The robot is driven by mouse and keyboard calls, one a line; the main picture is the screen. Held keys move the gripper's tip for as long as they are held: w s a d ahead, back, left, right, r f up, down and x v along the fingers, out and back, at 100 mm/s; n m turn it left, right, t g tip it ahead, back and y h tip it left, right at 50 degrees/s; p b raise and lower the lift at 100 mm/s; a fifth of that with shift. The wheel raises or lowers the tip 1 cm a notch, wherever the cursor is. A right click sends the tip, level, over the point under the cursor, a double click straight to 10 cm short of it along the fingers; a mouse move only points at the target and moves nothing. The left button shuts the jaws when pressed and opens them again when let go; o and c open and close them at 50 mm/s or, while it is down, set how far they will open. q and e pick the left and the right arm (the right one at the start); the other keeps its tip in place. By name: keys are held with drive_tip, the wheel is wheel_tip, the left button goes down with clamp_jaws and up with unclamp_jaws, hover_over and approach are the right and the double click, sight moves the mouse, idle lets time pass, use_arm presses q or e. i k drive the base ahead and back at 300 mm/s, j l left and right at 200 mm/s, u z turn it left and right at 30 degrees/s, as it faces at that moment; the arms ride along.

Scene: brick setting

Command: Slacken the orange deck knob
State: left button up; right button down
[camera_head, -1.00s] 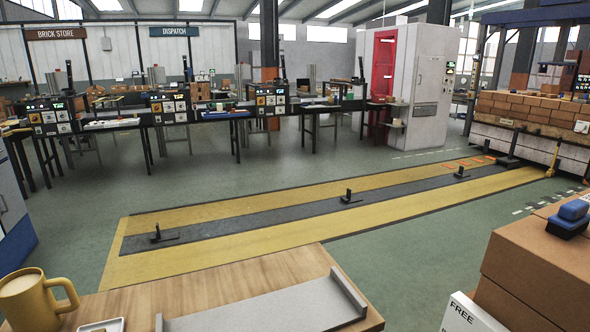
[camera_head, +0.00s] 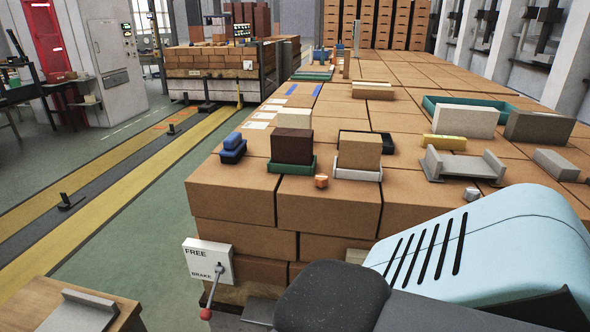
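The orange deck knob (camera_head: 321,181) is a small, short knob on the near part of the brick-stacked deck (camera_head: 330,205), close to its front edge. It stands between a green tray (camera_head: 290,167) with a dark brown brick (camera_head: 291,146) and a white tray (camera_head: 358,174) with a tan brick (camera_head: 359,150). Nothing touches the knob. How far it is screwed in cannot be told at this size. Neither of my grippers shows in the head view.
A grey knob (camera_head: 472,194) and a grey channel piece (camera_head: 462,165) are to the right. A FREE/BRAKE plate (camera_head: 208,262) with a red-tipped lever (camera_head: 206,314) is on the front. A blue-handled tool (camera_head: 233,147) sits left. A large light-blue slotted cover (camera_head: 480,245) fills the lower right.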

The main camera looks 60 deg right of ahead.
sight(321, 179)
drive_tip(key=z, duration=2)
